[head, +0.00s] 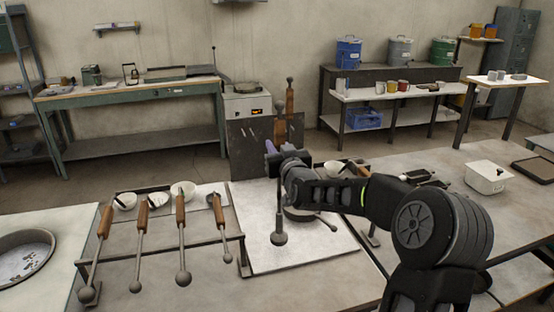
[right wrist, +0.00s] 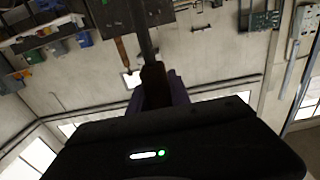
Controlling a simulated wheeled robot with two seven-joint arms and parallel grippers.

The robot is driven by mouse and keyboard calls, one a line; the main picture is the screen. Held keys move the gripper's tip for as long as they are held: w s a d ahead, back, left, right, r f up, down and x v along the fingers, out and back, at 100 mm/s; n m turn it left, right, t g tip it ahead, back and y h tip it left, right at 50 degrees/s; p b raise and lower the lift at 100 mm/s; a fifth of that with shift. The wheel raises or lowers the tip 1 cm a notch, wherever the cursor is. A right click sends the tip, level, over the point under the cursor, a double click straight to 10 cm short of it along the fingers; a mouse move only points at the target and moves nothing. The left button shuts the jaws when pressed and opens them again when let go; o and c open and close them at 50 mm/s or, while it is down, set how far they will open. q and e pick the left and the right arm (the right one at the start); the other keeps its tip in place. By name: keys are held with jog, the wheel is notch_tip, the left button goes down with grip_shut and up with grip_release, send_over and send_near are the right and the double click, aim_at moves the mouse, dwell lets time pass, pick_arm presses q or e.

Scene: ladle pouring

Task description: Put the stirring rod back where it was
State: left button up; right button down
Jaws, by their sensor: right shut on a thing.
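My right gripper (head: 278,150) is shut on a stirring rod and holds it upright above the white board (head: 325,249). The rod's dark shaft hangs down to a grey ball end (head: 279,238); I cannot tell whether the ball touches the board. In the right wrist view the rod's handle (right wrist: 153,82) is between the fingers of the gripper (right wrist: 158,92). Left of the board, a metal rack (head: 205,243) carries several similar rods with wooden handles (head: 180,206), lying tilted with ball ends toward me. My left gripper is not in view.
White bowls (head: 184,190) stand behind the rack. A round dark pan (head: 300,214) sits on the board behind the held rod. A large round basin (head: 24,257) is at far left. A white lidded box (head: 488,178) is at right. Bare table lies in front of the rack.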

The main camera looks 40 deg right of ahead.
aim_at(279, 180)
jog(key=shift+r, duration=0.1)
notch_tip(279, 180, down, 4)
jog(key=shift+r+p, duration=0.15)
jog(key=shift+p, duration=0.35)
jog(key=shift+b, duration=0.3)
jog(key=c, duration=1.2)
grip_release()
jog(key=shift+f, duration=0.2)
jog(key=shift+r, duration=0.1)
